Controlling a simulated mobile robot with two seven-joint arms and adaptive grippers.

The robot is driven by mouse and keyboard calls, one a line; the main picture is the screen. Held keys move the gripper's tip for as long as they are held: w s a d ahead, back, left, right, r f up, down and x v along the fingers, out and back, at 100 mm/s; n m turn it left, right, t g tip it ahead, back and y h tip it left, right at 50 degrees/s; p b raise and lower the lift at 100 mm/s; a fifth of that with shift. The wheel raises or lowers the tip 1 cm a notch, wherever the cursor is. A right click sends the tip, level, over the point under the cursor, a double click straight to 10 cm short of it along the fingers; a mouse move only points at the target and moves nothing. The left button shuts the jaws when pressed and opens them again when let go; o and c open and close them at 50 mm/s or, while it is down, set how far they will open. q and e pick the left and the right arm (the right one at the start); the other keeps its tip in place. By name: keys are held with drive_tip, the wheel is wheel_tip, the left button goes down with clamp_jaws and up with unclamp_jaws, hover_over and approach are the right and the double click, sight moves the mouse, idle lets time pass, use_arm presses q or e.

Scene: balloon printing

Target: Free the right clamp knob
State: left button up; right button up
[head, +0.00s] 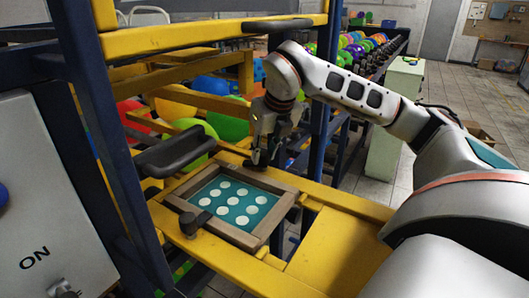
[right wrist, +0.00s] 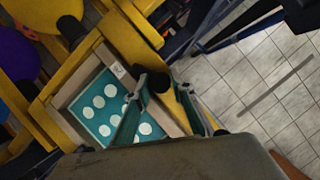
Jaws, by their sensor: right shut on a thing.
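The wooden screen frame (head: 277,217) with a teal mesh and several white dots lies on a yellow beam; it also shows in the right wrist view (right wrist: 72,88). My right gripper (head: 258,158) points down just behind the frame's far edge. In the right wrist view its fingers (right wrist: 164,88) close around a dark clamp knob (right wrist: 157,81), beside the frame's labelled corner. The fingers hide much of this knob in the head view. Another dark clamp knob (head: 190,220) sits at the frame's near left side. My left gripper is out of view.
A dark handle (head: 178,152) stands just left of the frame, and blue posts (head: 100,120) and yellow rails (head: 160,40) surround it. Colourful balloons (head: 228,118) lie behind. A box with "ON" (head: 40,200) stands at the left.

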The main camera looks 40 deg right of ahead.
drive_tip(key=m, duration=0.2)
drive_tip(key=m+h, duration=0.1)
drive_tip(key=m, duration=0.2)
drive_tip(key=shift+a+g+h, duration=0.1)
drive_tip(key=shift+g+h, duration=0.2)
drive_tip(key=shift+g, duration=0.1)
idle(0.3)
drive_tip(key=o, duration=1.1)
